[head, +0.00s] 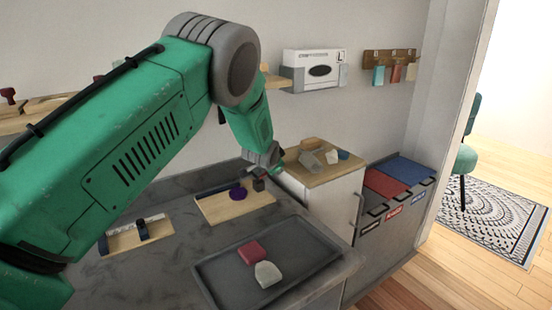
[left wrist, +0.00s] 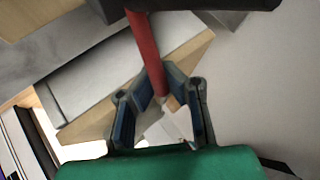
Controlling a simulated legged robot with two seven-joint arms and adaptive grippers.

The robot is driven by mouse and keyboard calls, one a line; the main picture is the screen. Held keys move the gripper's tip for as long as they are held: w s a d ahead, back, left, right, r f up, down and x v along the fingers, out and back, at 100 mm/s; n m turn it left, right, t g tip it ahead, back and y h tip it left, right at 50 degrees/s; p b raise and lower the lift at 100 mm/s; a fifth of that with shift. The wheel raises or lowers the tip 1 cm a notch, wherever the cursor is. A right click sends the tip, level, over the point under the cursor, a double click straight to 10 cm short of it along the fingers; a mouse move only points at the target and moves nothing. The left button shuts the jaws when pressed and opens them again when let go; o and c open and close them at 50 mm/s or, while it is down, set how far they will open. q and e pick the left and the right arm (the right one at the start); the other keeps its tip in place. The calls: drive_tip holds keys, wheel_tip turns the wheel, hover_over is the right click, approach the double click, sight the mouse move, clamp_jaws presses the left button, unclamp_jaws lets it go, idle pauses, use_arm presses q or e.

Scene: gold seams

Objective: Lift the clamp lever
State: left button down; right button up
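My left arm comes in from the left in the head view, and its gripper (head: 266,166) hangs over the right end of a wooden board (head: 218,208). A small dark block (head: 259,184) stands on that board just below the fingers. In the left wrist view a red bar (left wrist: 147,50), which looks like the clamp lever, runs down from the top and ends between the blue-padded fingers of my gripper (left wrist: 160,82). The fingers stand apart on either side of it. I cannot tell whether either pad touches it. My right gripper is not in view.
A purple round piece (head: 238,192) lies on the board. A dark tray (head: 215,280) holds a red block (head: 251,252) and a pale block (head: 268,274). A wood-topped cabinet (head: 322,180) with small pieces stands at the right, beside red and blue lidded bins (head: 388,184).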

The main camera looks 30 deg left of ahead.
use_arm(q)
drive_tip(key=shift+s+f+g, duration=0.1)
drive_tip(key=shift+f+g, duration=0.2)
drive_tip(key=shift+f, duration=0.15)
drive_tip(key=c, duration=1.6)
unclamp_jaws()
drive_tip(key=shift+r, duration=0.25)
drive_tip(key=shift+s+d+r, duration=0.1)
drive_tip(key=shift+r, duration=0.05)
drive_tip(key=v, duration=1.1)
drive_tip(key=shift+s+d, duration=0.1)
